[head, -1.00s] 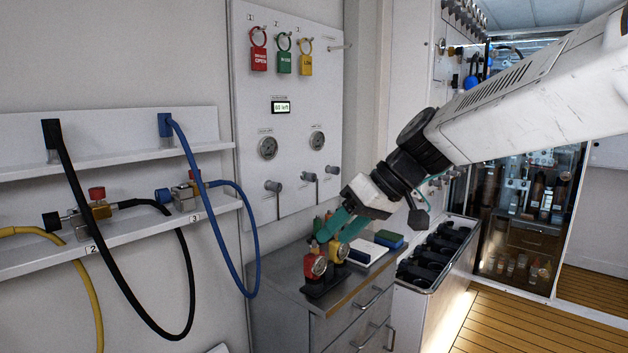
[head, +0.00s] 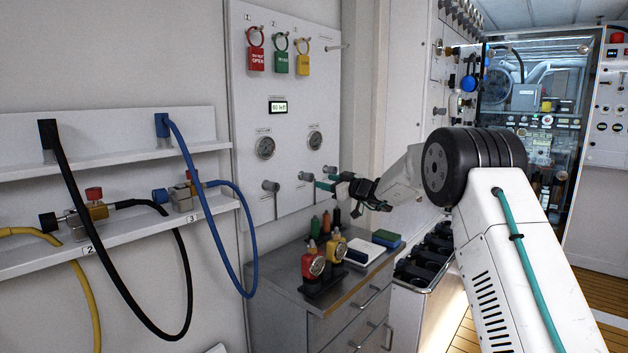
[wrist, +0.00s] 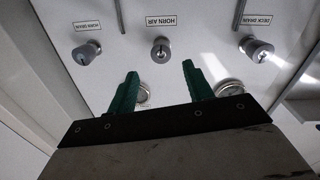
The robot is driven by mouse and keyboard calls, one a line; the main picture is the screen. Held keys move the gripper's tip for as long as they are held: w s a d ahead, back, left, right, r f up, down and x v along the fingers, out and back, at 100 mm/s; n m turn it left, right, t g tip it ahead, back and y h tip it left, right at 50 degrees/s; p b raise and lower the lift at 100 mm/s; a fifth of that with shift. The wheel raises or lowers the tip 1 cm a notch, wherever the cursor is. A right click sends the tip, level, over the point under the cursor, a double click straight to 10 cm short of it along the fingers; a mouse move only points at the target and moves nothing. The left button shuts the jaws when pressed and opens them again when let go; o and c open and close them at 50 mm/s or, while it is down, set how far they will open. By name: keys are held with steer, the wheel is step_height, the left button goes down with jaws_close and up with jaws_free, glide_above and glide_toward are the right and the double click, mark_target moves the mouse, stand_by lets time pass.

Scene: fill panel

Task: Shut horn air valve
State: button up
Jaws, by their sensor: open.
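The horn air valve (wrist: 161,50) is a round grey knob under its HORN AIR label in the wrist view, which shows the panel upside down. In the head view it is the middle valve (head: 306,176) of the lower row. My gripper (wrist: 160,68) is open and empty, its green fingers pointing at the panel on either side of the valve's line. The tips appear short of the knob; the depth gap is unclear. In the head view my gripper (head: 326,184) is just right of the valve. Grey lever bars run off the wrist view's top edge.
The deck drain valve (wrist: 256,50) and horn drain valve (wrist: 86,53) flank it. Gauges (head: 265,147) and coloured tags (head: 280,62) are above on the panel. A cabinet (head: 290,300) with red and yellow gauged bottles stands below. Hoses hang at left.

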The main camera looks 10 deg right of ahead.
mark_target(311, 178)
steer(key=x, duration=0.7)
steer(key=shift+a, duration=0.1)
steer(key=shift+r, duration=0.1)
steer(key=c, duration=1)
